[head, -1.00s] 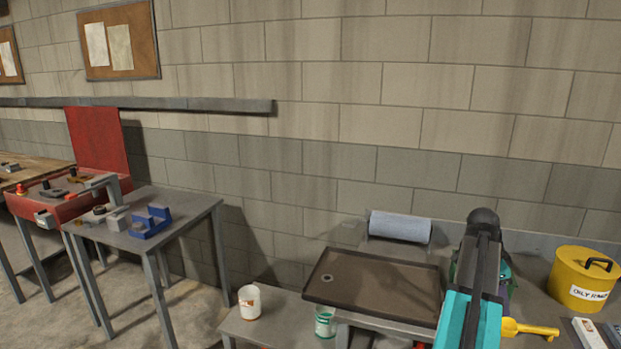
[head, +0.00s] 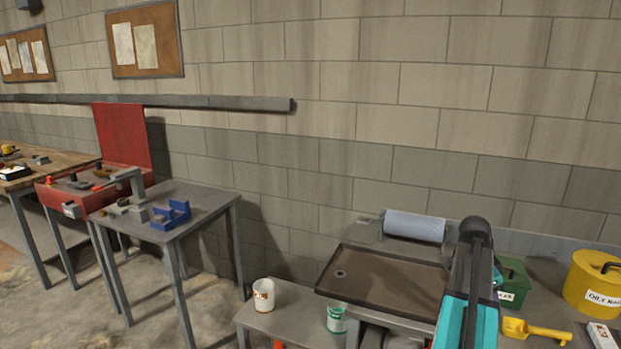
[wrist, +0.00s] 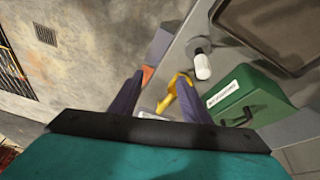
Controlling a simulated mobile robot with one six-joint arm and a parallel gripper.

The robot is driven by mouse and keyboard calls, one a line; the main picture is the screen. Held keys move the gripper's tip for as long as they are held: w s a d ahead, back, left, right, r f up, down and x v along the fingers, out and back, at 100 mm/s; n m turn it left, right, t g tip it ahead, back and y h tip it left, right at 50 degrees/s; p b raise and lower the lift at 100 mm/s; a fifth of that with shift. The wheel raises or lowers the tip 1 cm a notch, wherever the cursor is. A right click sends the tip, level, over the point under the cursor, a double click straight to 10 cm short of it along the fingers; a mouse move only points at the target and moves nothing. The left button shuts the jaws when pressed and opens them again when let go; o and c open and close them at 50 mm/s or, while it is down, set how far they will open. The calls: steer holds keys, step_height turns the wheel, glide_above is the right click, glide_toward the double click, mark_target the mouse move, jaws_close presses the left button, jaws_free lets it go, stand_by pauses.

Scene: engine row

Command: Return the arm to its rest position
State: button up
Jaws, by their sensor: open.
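My gripper (wrist: 160,104) shows in the wrist view with its two dark fingers spread apart and nothing held between them. It hangs above the bench, and a yellow scoop (wrist: 178,98) lies below, seen between and beyond the fingers. In the head view my arm rises at the lower right in front of the bench, with teal and black links; the fingers are hidden there. The scoop also shows right of my arm in the head view (head: 535,331).
A green box (wrist: 252,105) is close right of my fingers. A dark tray (head: 345,297), a paper roll (head: 414,226) and a yellow bin (head: 592,285) are on the bench. A white pot (head: 263,296) stands on a lower bench. Open floor (wrist: 60,80) lies left.

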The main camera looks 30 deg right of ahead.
steer(key=w+a+f+n+g+y, duration=0.1)
steer(key=w+a+f+n, duration=0.45)
steer(key=a+f, duration=0.9)
steer(key=w+a+f+n+y, duration=0.1)
steer(key=w+a+f+n, duration=0.1)
steer(key=w+a+f, duration=0.95)
steer(key=s+a+f+n, duration=0.5)
steer(key=s+a+f, duration=0.2)
steer(key=a, duration=0.4)
steer(key=s+a+f+n+g+y+b, duration=0.1)
steer(key=s+a+f+n, duration=0.5)
steer(key=a, duration=0.5)
steer(key=s+a+f+n+g, duration=0.1)
steer(key=s+a+f+n, duration=0.5)
steer(key=s+a+f, duration=0.3)
steer(key=a+f, duration=0.1)
steer(key=a, duration=0.2)
steer(key=shift+s+f, duration=0.15)
steer(key=shift+s, duration=0.15)
